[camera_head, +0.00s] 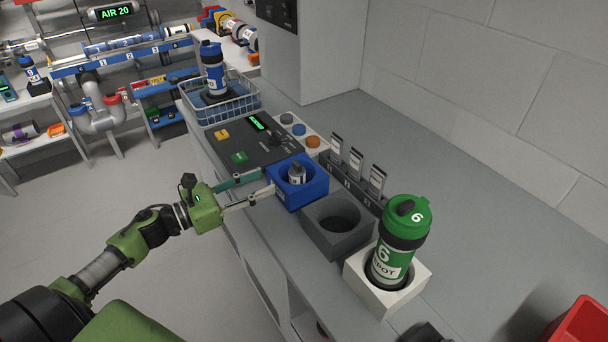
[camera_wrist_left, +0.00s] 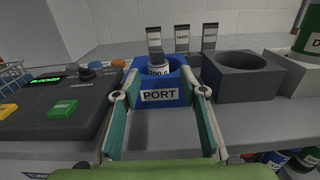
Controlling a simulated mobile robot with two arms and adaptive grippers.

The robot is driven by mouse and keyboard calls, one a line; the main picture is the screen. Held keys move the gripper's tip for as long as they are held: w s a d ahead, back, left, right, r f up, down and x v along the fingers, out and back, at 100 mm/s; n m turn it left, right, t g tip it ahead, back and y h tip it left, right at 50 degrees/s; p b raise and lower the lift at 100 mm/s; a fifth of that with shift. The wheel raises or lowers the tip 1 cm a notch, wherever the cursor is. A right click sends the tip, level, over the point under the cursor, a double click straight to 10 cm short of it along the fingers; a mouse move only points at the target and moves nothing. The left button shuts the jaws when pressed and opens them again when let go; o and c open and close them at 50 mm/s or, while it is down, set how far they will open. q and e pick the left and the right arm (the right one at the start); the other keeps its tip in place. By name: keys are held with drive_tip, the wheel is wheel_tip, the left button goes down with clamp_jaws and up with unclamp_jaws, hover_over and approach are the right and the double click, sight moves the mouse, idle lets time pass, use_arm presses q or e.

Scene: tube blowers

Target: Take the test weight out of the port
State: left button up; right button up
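The test weight (camera_head: 296,174), a small grey cylinder with a white label, sits in the round opening of the blue port block (camera_head: 312,190). In the left wrist view the weight (camera_wrist_left: 160,70) shows above the front rim of the block, which is marked PORT (camera_wrist_left: 172,97); its lower part is hidden. My left gripper (camera_head: 267,182) is open and empty, with its fingers spread at the left side of the port. In the left wrist view the open fingers (camera_wrist_left: 161,94) frame the port's front face. My right gripper is not in view.
A grey block (camera_head: 338,243) with an empty hole stands beside the port. Beyond it a white block (camera_head: 410,294) holds a green canister (camera_head: 397,243) numbered 6. A control panel (camera_head: 240,146), upright tags (camera_head: 355,163) and a wire basket (camera_head: 222,107) with a blue canister stand nearby.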

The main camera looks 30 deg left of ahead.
sight(295, 167)
use_arm(q)
drive_tip(key=p+x, duration=0.1)
drive_tip(key=x, duration=0.5)
drive_tip(key=shift+w+a+r, duration=0.1)
drive_tip(key=shift+w, duration=0.15)
drive_tip(key=shift+w+d+r+p, duration=0.1)
drive_tip(key=shift+w+d+p, duration=0.15)
drive_tip(key=shift+w+p, duration=0.2)
drive_tip(key=p+x, duration=0.1)
drive_tip(key=x, duration=0.2)
drive_tip(key=shift+w, duration=0.25)
drive_tip(key=shift+w+d+f, duration=0.25)
drive_tip(key=shift+w+f, duration=0.05)
drive_tip(key=shift+w, duration=0.1)
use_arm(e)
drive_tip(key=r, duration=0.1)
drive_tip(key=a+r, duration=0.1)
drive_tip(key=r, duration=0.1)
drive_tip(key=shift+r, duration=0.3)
use_arm(q)
drive_tip(key=shift+s, duration=0.1)
clamp_jaws()
